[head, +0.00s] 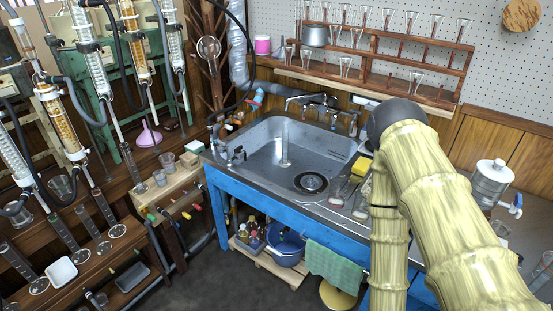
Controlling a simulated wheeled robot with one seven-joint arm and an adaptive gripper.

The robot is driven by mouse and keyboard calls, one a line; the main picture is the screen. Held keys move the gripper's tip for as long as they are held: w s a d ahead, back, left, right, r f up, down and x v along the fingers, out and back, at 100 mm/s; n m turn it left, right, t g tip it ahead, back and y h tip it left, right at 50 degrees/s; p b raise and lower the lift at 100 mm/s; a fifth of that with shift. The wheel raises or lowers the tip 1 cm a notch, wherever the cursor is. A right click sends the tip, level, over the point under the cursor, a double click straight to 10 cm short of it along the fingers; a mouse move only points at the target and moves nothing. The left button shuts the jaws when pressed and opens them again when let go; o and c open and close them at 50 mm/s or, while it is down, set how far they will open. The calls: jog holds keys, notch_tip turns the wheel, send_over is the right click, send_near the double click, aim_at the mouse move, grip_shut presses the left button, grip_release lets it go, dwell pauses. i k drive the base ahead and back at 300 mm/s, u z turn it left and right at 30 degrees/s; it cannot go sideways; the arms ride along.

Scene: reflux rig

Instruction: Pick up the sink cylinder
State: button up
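The sink cylinder (285,145), a tall clear glass cylinder, stands upright in the left part of the grey metal sink (262,152). It appears to rest on the basin floor, left of the round dark drain (311,183). Nothing touches its upper part. My arm, pale yellow and ringed like bamboo, fills the right side of the head view, to the right of the sink. My gripper is not in view, so whether it is open or shut does not show.
A faucet (318,100) runs along the sink's back edge. A yellow sponge (361,166) and brushes lie on the right. A glassware rack (375,57) hangs behind. Glass columns crowd the left. The floor in front is clear.

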aim_at(285, 162)
jog(key=u, duration=1.8)
jog(key=i, duration=1.05)
jog(key=z, duration=0.65)
